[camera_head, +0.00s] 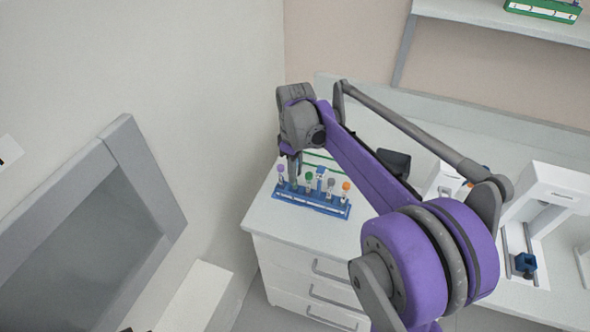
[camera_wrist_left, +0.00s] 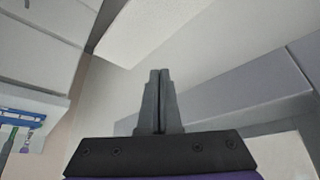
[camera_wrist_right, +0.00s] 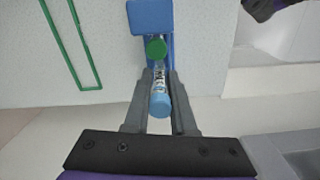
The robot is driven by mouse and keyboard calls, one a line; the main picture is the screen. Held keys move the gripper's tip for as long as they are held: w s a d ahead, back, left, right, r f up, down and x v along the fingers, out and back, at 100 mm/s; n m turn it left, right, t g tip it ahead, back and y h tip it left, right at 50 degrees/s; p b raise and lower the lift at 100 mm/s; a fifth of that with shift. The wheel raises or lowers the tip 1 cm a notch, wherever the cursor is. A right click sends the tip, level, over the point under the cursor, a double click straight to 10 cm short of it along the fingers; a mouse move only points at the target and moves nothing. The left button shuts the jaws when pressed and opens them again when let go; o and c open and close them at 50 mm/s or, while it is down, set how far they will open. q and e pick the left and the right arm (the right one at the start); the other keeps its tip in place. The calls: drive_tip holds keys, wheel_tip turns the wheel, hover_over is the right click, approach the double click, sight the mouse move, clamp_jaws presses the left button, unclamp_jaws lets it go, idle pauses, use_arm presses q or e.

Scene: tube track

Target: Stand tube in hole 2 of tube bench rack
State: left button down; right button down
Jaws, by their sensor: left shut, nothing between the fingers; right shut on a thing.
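My right gripper (camera_wrist_right: 160,80) is shut on a tube with a light blue cap (camera_wrist_right: 160,105), seen in the right wrist view. A green-capped tube (camera_wrist_right: 155,47) shows just beyond it. The blue tube bench rack (camera_head: 310,201) stands at the left end of the counter with several capped tubes in it; its end also shows in the right wrist view (camera_wrist_right: 150,16). In the head view, my right gripper (camera_head: 294,172) is at the rack's left part, and the hand hides the held tube's lower end and the hole there. My left gripper (camera_wrist_left: 160,72) is shut and empty, away from the rack.
A shelf (camera_head: 500,18) carries a green rack (camera_head: 543,9). Drawers (camera_head: 305,275) are under the counter.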

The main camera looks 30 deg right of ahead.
drive_tip(key=shift+f, duration=0.2)
drive_tip(key=shift+f+b, duration=0.3)
drive_tip(key=shift+f, duration=0.1)
drive_tip(key=shift+f, duration=0.2)
idle(0.4)
drive_tip(key=shift+f+b, duration=0.3)
drive_tip(key=shift+f, duration=0.05)
drive_tip(key=shift+f, duration=0.1)
drive_tip(key=c, duration=0.7)
unclamp_jaws()
